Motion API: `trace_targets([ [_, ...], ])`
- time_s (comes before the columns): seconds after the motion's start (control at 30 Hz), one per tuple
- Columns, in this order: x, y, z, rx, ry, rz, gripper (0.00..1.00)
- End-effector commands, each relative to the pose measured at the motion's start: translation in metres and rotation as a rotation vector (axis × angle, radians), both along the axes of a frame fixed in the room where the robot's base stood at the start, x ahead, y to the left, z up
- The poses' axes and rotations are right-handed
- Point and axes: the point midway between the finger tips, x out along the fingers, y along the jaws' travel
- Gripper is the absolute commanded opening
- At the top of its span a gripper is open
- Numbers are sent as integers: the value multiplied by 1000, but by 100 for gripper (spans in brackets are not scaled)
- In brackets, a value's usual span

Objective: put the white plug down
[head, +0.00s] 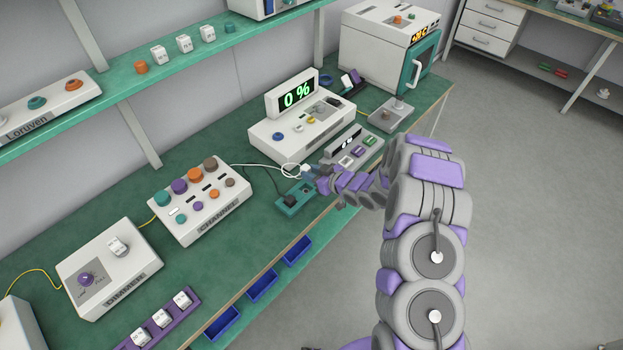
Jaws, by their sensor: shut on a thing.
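The white plug (306,169) is small and sits at the tip of my gripper, above the green bench. A thin white cable loops beside it and runs left toward the channel box. My gripper (315,177) is shut on the white plug, with the arm reaching in from the right. The jaws partly hide the plug. Just below and left is a green socket block (285,210) with a black plug (290,201) at its left end. I cannot tell how high the white plug is above the bench.
The white unit with the "0 %" display (291,95) stands behind my gripper. A grey unit with small buttons (352,145) is just right of it. The channel box (200,200) is to the left. The bench (240,245) is bare near its front edge.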

Motion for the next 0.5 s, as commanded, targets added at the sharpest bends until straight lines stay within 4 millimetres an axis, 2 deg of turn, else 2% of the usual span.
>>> trace_targets([
  [0.03,6,3,-3,-1,-3,1,0],
  [0.1,3,2,-20,1,2,0,0],
  [0.2,3,1,-30,0,5,-2,0],
  [0.5,3,1,-32,0,1,0,0],
])
